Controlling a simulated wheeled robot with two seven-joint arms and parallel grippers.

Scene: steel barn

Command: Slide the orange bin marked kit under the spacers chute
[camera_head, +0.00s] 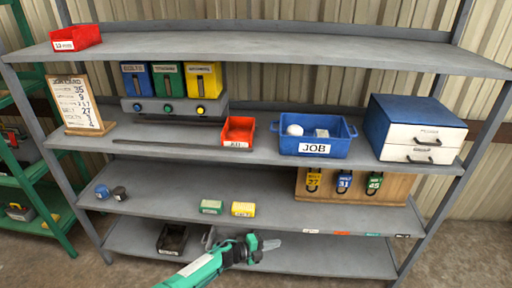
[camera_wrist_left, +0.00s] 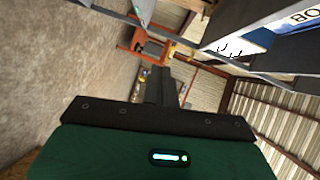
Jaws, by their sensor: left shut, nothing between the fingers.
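The orange bin (camera_head: 238,131), with a white label on its front, sits empty on the second shelf, just right of the chute unit. Three chutes stand there: blue (camera_head: 137,82), green (camera_head: 169,82) and yellow (camera_head: 203,81); their labels are too small to read surely. The bin is to the right of the yellow chute, not beneath it. My left gripper (camera_head: 270,244) is shut and empty, low in front of the bottom shelf, well below the bin. In the left wrist view its fingers (camera_wrist_left: 166,88) point away from the camera. My right gripper is not in view.
A blue JOB bin (camera_head: 315,147) with white items stands right of the orange bin. A thin dark rod (camera_head: 165,144) lies along the shelf's front before the chutes. A board (camera_head: 78,103) stands left, a drawer box (camera_head: 412,130) right. Small boxes (camera_head: 243,209) lie below.

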